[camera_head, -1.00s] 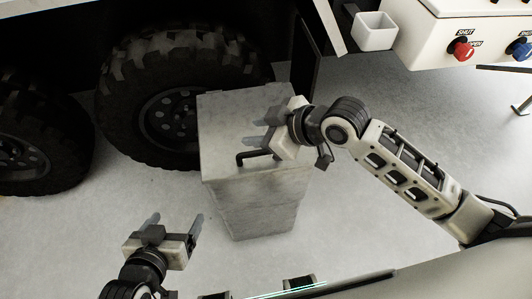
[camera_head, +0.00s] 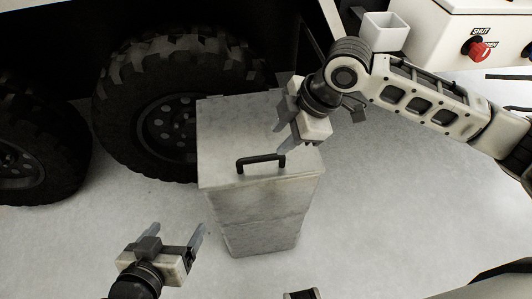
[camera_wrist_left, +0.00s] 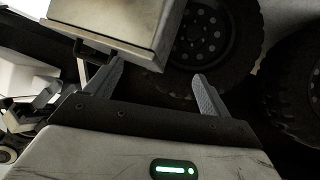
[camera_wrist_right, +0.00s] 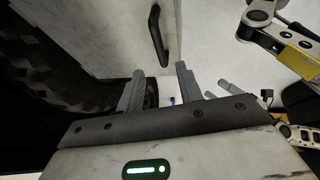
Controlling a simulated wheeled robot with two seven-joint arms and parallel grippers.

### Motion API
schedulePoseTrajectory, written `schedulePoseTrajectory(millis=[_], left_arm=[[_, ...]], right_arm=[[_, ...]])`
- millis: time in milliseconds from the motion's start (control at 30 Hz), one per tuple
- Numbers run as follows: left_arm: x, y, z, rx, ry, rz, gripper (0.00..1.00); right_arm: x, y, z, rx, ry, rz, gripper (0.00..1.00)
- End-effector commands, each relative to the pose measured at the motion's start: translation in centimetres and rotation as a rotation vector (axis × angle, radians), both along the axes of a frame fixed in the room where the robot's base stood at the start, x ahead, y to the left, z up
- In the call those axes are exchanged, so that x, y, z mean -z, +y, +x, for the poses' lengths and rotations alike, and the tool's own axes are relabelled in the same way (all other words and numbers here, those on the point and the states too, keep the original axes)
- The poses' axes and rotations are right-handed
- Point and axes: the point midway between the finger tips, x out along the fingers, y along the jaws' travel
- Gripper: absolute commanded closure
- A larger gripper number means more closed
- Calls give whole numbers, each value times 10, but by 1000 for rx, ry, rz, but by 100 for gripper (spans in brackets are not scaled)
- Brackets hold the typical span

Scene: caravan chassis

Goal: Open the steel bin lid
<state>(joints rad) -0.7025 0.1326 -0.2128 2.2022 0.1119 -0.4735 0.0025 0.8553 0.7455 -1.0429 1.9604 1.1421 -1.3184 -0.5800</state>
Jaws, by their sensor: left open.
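The steel bin (camera_head: 262,215) stands on the floor with its lid (camera_head: 235,125) lying flat and closed on top. A black bar handle (camera_head: 262,162) sits near the lid's front edge. My right gripper (camera_head: 283,122) is open and empty above the lid's right side, behind and right of the handle. In the right wrist view the handle (camera_wrist_right: 157,35) shows ahead of the open fingers, apart from them. My left gripper (camera_head: 176,226) is open and empty, left of the bin and in front of it. The left wrist view shows the bin lid (camera_wrist_left: 110,22) and handle (camera_wrist_left: 94,51) ahead.
A large black tyre (camera_head: 160,75) stands close behind and left of the bin, with another wheel (camera_head: 30,150) at the far left. A white cup-like box (camera_head: 385,32) and a white panel with a red knob (camera_head: 480,48) are at the upper right. Floor in front is clear.

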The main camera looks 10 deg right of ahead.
Motion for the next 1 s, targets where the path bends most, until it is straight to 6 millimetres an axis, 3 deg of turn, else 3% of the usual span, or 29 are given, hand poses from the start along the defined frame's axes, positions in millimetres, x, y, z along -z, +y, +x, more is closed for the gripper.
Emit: schedulePoseTrajectory(millis=[200,400,833,967,1000], left_arm=[[3,0,2,1,-13,1,19],[0,-1,3,1,-28,0,19],[2,-1,2,5,-24,2,19],[2,-1,2,5,-23,2,19],[2,-1,2,5,-22,3,19]], right_arm=[[44,19,8,0,2,1,64],[68,29,13,0,-1,1,64],[76,33,15,1,-2,1,64],[76,32,15,1,-2,1,97],[76,32,15,1,-2,1,100]])
